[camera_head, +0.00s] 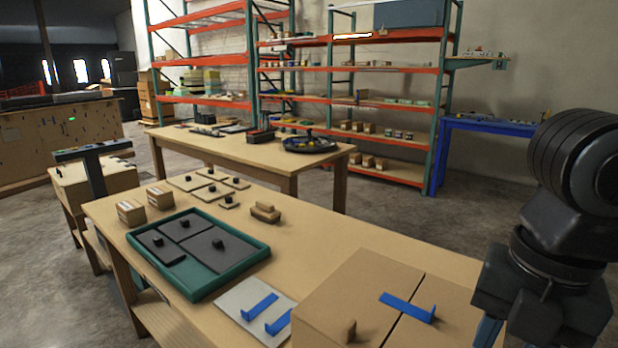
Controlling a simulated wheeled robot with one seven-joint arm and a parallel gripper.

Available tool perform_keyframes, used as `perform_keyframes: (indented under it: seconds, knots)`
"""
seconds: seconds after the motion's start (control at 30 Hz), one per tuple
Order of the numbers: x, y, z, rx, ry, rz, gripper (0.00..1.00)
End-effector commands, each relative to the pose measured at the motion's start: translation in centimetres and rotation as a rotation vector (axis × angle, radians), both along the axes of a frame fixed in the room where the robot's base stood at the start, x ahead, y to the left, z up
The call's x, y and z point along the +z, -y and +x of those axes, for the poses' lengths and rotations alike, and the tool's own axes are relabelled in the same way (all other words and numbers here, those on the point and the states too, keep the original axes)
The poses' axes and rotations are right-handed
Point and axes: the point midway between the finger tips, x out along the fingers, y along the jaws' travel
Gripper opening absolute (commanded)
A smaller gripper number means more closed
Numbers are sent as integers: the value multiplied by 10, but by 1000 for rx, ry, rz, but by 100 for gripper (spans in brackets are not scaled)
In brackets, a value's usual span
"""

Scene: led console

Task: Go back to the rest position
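My black arm (555,240) fills the right side of the head view, in front of the near workbench (400,235). Its lower end runs down to the bottom edge of the picture. The fingers of my gripper do not show clearly, so I cannot see whether it holds anything. A small blue piece shows under the dark arm part at the bottom edge; I cannot tell what it belongs to.
A cardboard box (345,285) with a blue strip (408,307) on top stands on the bench left of my arm. A green tray (245,262) with grey panels and several small wooden pieces lie further left. A second table (220,147) and shelves stand behind.

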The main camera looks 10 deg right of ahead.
Motion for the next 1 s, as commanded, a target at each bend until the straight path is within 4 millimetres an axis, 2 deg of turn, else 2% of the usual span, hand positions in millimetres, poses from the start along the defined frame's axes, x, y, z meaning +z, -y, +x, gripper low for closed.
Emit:
perform_keyframes:
  seconds: [0.27, 0.57, 0.8, 1.0]
  knots:
    - [1, -39, 11, -29, 58, 146, 34]
    - [14, -105, 27, -106, 142, 423, 34]
    - [48, -178, 45, -266, 203, 828, 34]
    - [79, -212, 57, -460, 208, 1164, 34]
